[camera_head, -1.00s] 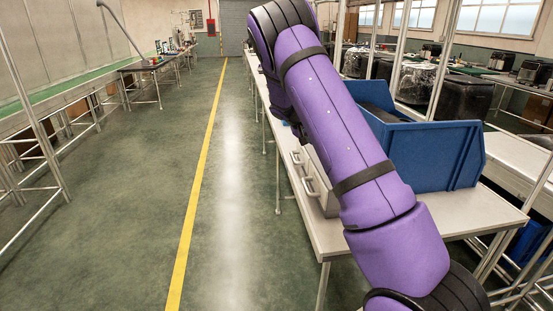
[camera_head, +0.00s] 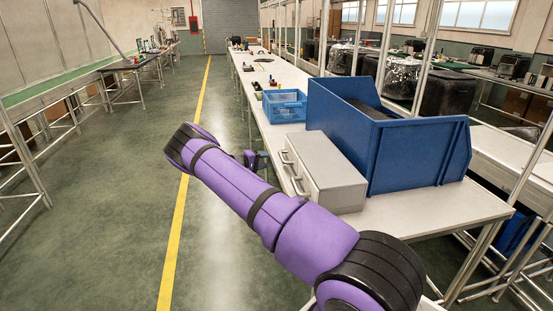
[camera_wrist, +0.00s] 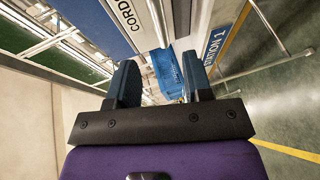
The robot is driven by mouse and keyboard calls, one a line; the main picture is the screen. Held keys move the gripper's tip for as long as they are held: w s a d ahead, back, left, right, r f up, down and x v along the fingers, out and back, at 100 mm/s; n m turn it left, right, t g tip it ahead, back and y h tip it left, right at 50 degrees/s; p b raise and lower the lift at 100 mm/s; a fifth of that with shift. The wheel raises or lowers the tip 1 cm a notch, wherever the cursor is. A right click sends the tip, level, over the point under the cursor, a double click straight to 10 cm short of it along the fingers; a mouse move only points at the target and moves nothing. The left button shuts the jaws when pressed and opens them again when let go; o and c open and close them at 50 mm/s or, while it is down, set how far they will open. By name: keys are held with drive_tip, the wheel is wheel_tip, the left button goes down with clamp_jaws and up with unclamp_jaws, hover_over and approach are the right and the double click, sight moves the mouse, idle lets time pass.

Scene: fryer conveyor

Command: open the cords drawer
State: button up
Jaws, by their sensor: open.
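A light grey drawer unit (camera_head: 335,172) stands on the table in front of the blue bin, with two handles on its left face. In the wrist view, a white drawer front lettered "CORD", partly cut off (camera_wrist: 124,18), is at the top, with a pale bar handle (camera_wrist: 158,22) beside it. My gripper (camera_wrist: 160,82) is open, with nothing between its dark fingers. The handle lies beyond the fingertips and apart from them. In the head view my gripper (camera_head: 256,160) is small, just left of the drawer unit, and partly hidden by my arm.
A large blue bin (camera_head: 415,155) stands right behind the drawer unit. A small blue crate (camera_head: 284,106) is further along the white table (camera_head: 270,133). A "STATION 1" label (camera_wrist: 213,42) shows on the wrist view's right. The floor left of the table is clear.

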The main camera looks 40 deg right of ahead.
sight(282, 156)
drive_tip(key=x, duration=1)
drive_tip(key=shift+s+d, duration=0.1)
drive_tip(key=shift+d, duration=0.1)
drive_tip(key=shift+c, duration=0.2)
clamp_jaws()
